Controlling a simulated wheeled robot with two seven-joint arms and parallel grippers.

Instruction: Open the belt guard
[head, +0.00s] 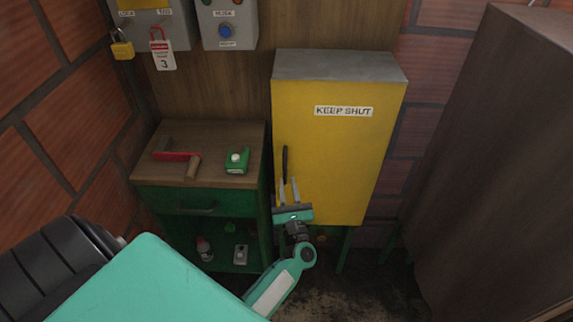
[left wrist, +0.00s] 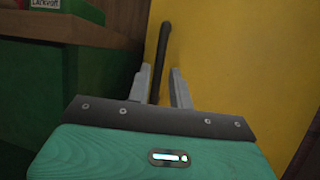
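The belt guard is a yellow box (head: 340,150) with a grey top and a "KEEP SHUT" label, standing against the wooden wall; its front looks closed. A dark upright bar handle (head: 285,163) is on the left side of its front. My left gripper (head: 289,188) is at the lower end of this handle. In the left wrist view the handle (left wrist: 161,50) stands between the two grey fingers (left wrist: 162,85), with gaps showing on both sides, so the gripper is open around it. My right gripper is in neither view.
A green workbench (head: 200,180) with a wooden top stands left of the guard, with a red-framed tool (head: 177,157) and a green box (head: 237,160) on it. Control boxes (head: 228,25) hang above. A large brown cabinet (head: 500,160) stands at the right.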

